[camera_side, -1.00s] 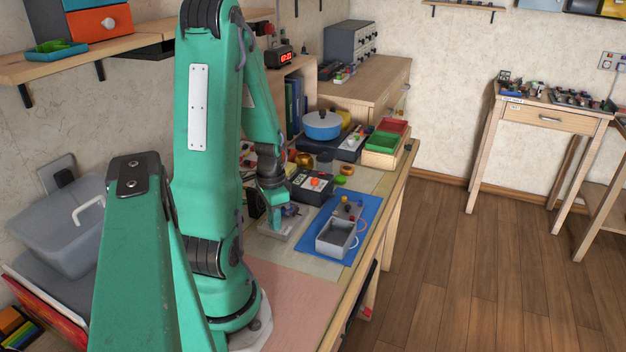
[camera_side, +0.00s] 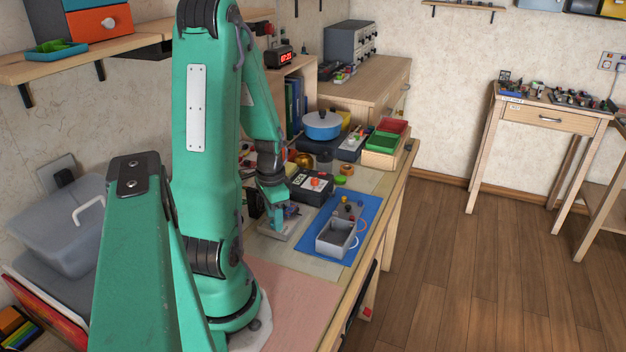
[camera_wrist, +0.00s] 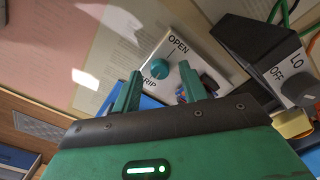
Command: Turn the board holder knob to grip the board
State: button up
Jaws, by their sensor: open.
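The board holder's knob (camera_wrist: 159,68) is round and teal. It sits on a white plate (camera_wrist: 150,52) marked OPEN, with a second word partly hidden that ends in "RIP". My gripper (camera_wrist: 160,70) is open, with one finger on each side of the knob in the wrist view; I cannot tell whether either finger touches it. In the side view my gripper (camera_side: 277,221) is low over the pale holder base (camera_side: 293,234) on the bench. The knob is hidden there. A small colourful part, perhaps the board, shows behind my right finger in the wrist view.
A blue mat (camera_side: 365,212) with a grey open box (camera_side: 336,238) lies right of the holder. A black box with a red button (camera_side: 312,186) stands behind. In the wrist view a dark box marked LO and OFF (camera_wrist: 290,82) is close on the right.

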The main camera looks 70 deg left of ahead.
jog(key=shift+r, duration=3.6)
jog(key=w+d+r+t, duration=0.2)
jog(key=d+r, duration=0.2)
jog(key=d, duration=0.4)
jog(key=w+d+r+t, duration=0.1)
jog(key=w+d+r, duration=0.1)
jog(key=d+r, duration=0.3)
jog(key=w+d+r+m+t, duration=0.1)
jog(key=d+r, duration=0.4)
jog(key=d, duration=0.6)
jog(key=shift+w+r+t, duration=0.15)
jog(key=shift+w+t, duration=0.45)
jog(key=shift+t, duration=0.2)
